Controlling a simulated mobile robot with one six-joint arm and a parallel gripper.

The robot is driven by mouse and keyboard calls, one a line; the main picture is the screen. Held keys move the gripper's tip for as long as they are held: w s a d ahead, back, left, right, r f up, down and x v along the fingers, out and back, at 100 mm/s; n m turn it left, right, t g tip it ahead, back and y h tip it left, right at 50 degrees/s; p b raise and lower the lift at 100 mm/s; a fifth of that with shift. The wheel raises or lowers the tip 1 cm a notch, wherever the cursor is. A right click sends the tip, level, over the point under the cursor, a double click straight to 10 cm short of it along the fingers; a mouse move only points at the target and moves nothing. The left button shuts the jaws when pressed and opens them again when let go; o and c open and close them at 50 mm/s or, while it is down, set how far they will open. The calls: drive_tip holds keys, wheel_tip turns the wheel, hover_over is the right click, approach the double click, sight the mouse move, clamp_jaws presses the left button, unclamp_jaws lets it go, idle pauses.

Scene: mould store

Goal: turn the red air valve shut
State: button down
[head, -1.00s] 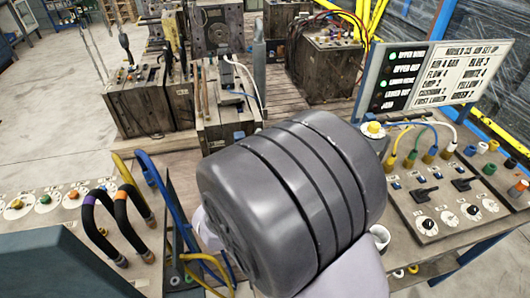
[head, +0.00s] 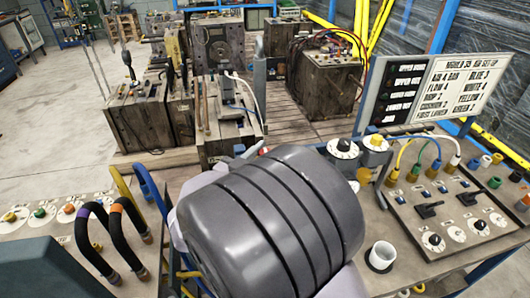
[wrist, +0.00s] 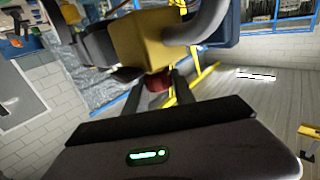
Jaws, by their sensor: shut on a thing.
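In the wrist view, my gripper (wrist: 163,85) is shut on the red air valve (wrist: 156,82). Only a small part of the red shows between the dark fingers. A yellow block (wrist: 143,42) with a curved grey pipe sits just above it in the picture, with dark parts at its left. How far the valve is turned cannot be told. In the head view, my large grey arm link covers the middle, and neither gripper nor red valve can be seen there.
A bench panel (head: 455,215) with knobs and coloured hose fittings stands at the right, with a white cup (head: 382,255) near it. A sign board (head: 435,88) rises behind. Wooden-sided mould blocks (head: 150,112) stand at the back. Black hoses (head: 112,225) loop at the left.

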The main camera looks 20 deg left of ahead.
drive_tip(key=c, duration=1)
unclamp_jaws()
drive_tip(key=shift+w, duration=0.15)
drive_tip(key=shift+c, duration=0.2)
drive_tip(key=p+v, duration=0.1)
drive_tip(key=v, duration=1.1)
drive_tip(key=shift+p, duration=0.35)
